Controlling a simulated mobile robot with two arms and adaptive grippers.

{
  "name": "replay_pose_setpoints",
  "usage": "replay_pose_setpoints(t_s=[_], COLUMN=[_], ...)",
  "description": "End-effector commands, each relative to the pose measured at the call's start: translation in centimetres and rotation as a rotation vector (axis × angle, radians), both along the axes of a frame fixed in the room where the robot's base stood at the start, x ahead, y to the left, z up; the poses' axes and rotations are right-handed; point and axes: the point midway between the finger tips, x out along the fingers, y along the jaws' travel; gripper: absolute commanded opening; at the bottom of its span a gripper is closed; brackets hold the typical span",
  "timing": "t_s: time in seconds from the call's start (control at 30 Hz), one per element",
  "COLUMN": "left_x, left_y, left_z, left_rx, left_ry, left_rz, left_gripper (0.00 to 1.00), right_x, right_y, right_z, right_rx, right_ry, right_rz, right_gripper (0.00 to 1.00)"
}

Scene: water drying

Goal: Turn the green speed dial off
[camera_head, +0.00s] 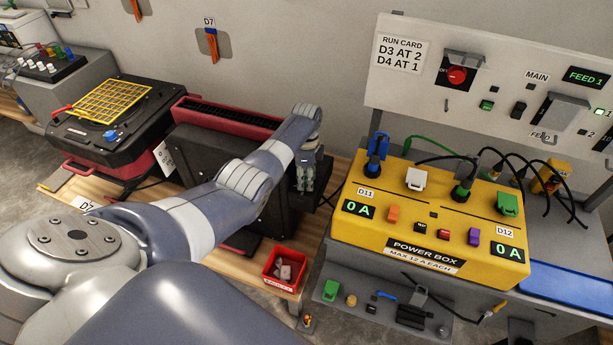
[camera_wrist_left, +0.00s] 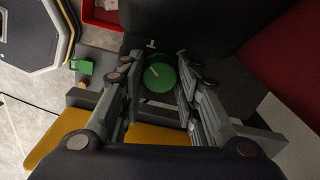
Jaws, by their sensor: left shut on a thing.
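The green speed dial (camera_wrist_left: 159,77) shows in the left wrist view as a round green disc with a short pale mark pointing to the upper left. It sits on a dark surface. My left gripper (camera_wrist_left: 161,66) has its two fingers on either side of the dial and is shut on it. In the head view my left gripper (camera_head: 306,180) points down at the right end of the dark machine (camera_head: 205,152) with red trim. The dial is hidden there. My right gripper is in neither view.
The yellow power box (camera_head: 430,225) stands close to the right of my left gripper, with switches, plugs and cables. A red bin (camera_head: 284,270) with small pieces sits below on the wooden bench. A black machine with a yellow grid (camera_head: 112,101) stands at left.

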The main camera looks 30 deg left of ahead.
Motion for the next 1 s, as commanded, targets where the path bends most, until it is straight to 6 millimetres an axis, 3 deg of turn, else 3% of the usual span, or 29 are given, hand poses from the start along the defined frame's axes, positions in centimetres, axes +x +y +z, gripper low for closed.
replay_pose_setpoints(t_s=[0.33, 0.83, 0.87, 0.9, 0.93, 1.0], left_x=[-0.02, -0.01, -0.01, -0.01, -0.01, -0.01], left_y=[0.01, 0.02, 0.02, 0.03, 0.03, 0.02], left_z=[0.03, 0.0, -0.01, -0.01, 0.0, -0.01], left_rx=[0.001, 0.0, 0.0, 0.0, 0.0, 0.0], left_ry=[0.0, 0.0, 0.0, 0.0, 0.0, 0.0], left_rz=[0.147, 0.171, 0.171, 0.171, 0.171, 0.171], left_gripper=[0.07, 0.07, 0.33, 0.42, 0.48, 0.51], right_x=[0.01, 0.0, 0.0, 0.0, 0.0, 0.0], right_y=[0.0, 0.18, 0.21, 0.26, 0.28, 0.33], right_z=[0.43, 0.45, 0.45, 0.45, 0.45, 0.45], right_rx=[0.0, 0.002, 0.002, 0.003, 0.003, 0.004], right_ry=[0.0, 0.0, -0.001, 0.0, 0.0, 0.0], right_rz=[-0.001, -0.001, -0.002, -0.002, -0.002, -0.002], right_gripper=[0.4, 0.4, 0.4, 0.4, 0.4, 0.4])
